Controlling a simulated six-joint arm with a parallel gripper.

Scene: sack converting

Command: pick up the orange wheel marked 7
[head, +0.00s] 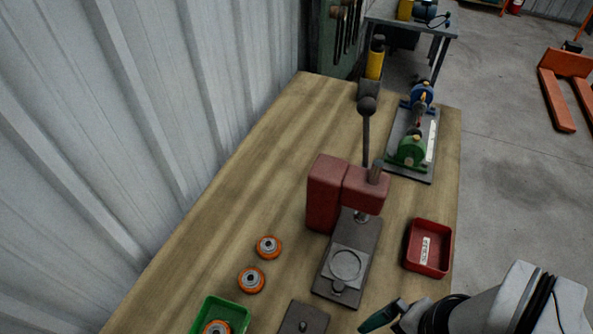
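Two orange wheels with grey metal hubs lie flat on the wooden bench, left of the red press. One wheel (269,248) is farther from the camera, and the other (251,280) is a little nearer and to the left. A third orange wheel (216,328) sits in a green bin (239,310), cut off by the bottom edge. No number is readable on any wheel, so I cannot tell which is marked 7. My gripper (378,318) is at the bottom right, apart from the wheels. Its fingers are seen edge-on, and their opening is unclear.
A red arbor press (326,192) with a grey base plate (328,287) stands between the wheels and a red tray (410,260). A dark plate (303,319) lies at the bottom. A motor and pump unit (411,149) stands farther back. Bare bench surrounds the wheels; a corrugated wall (130,110) borders the left.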

